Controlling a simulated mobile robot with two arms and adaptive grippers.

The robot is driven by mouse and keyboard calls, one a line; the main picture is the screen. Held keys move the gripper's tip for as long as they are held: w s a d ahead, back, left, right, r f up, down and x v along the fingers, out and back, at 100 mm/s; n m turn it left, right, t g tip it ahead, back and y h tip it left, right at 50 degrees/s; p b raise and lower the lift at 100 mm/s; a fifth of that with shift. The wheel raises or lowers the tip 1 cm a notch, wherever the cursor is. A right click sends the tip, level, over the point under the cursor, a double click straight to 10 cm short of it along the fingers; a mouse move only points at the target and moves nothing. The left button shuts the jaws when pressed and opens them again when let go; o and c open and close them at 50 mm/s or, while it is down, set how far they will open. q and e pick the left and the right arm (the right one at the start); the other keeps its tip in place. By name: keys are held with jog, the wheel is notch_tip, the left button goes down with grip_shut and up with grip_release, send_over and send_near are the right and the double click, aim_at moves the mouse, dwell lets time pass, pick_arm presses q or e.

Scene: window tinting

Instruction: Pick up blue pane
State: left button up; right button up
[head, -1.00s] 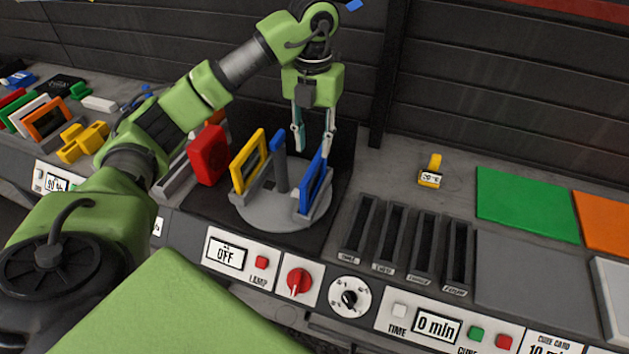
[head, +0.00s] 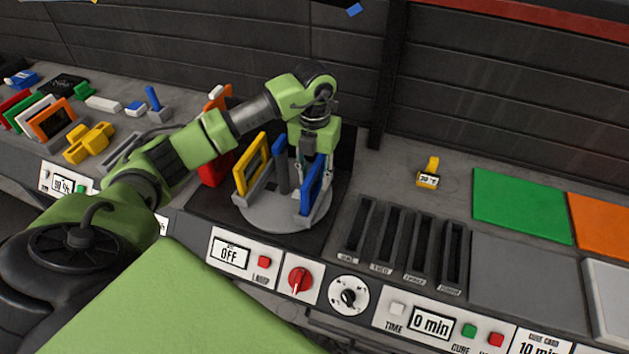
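The blue pane (head: 311,191) stands upright in a holder on the right side of the round grey turntable (head: 267,217). My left gripper (head: 313,172) points down at the top of the blue pane. Its fingers are apart, one on either side of the pane's upper part; the pane partly hides them, and I cannot tell whether they touch it. A yellow pane (head: 251,163) stands on the turntable's left side, with a blue post (head: 281,168) between the two panes. My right gripper is not in view.
A red block (head: 212,170) stands left of the turntable, partly behind my arm. Several dark slots (head: 407,243) lie to the right. The control panel (head: 300,284) runs along the front.

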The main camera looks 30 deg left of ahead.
pick_arm(q)
grip_shut()
jog(key=shift+r, duration=0.1)
